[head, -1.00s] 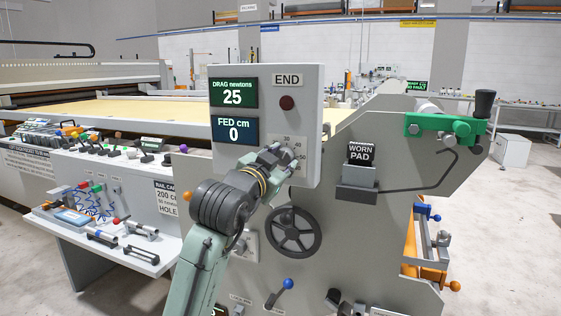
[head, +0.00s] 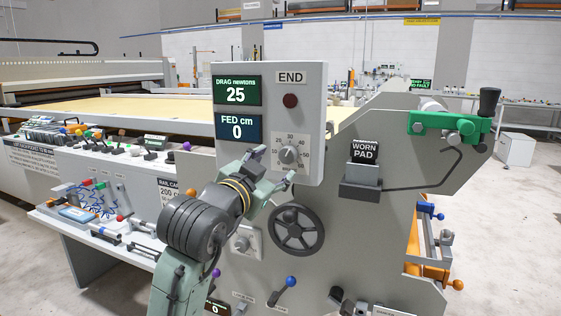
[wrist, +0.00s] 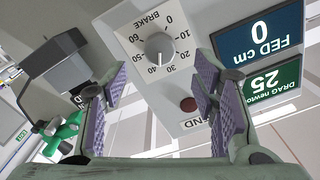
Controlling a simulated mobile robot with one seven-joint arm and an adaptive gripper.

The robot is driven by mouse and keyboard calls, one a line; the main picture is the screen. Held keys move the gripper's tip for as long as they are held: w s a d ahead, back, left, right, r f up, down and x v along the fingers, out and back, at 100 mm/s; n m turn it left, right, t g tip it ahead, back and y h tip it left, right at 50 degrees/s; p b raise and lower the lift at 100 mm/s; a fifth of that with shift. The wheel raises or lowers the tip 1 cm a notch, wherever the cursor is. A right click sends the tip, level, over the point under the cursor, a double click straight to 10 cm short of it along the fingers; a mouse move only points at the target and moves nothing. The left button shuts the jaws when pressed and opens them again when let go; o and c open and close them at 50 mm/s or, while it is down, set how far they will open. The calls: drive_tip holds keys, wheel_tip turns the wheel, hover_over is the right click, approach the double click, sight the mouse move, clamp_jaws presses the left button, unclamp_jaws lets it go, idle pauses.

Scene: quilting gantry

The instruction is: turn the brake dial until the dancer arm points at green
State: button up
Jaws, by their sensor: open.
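The brake dial (head: 289,154) is a round grey knob with a numbered scale on the front of the grey control box (head: 312,110). In the wrist view the dial (wrist: 158,46) shows upside down under the word BRAKE; its mark appears to face the 30 to 40 side. My gripper (head: 273,166) is open and empty, just left of and below the dial in the head view. In the wrist view its fingers (wrist: 155,88) stand apart with the dial beyond the gap. The drag display (head: 236,91) reads 25. I cannot make out the dancer arm or its green mark.
The fed display (head: 238,127) reads 0. A dark handwheel (head: 297,231) and a blue-knobbed lever (head: 283,289) sit below the box. A WORN PAD sign (head: 364,152) and a green clamp (head: 447,125) are to the right. A shelf of tools is at left.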

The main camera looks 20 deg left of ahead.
drive_tip(key=s, duration=0.5)
drive_tip(key=shift+a, duration=0.1)
idle(0.3)
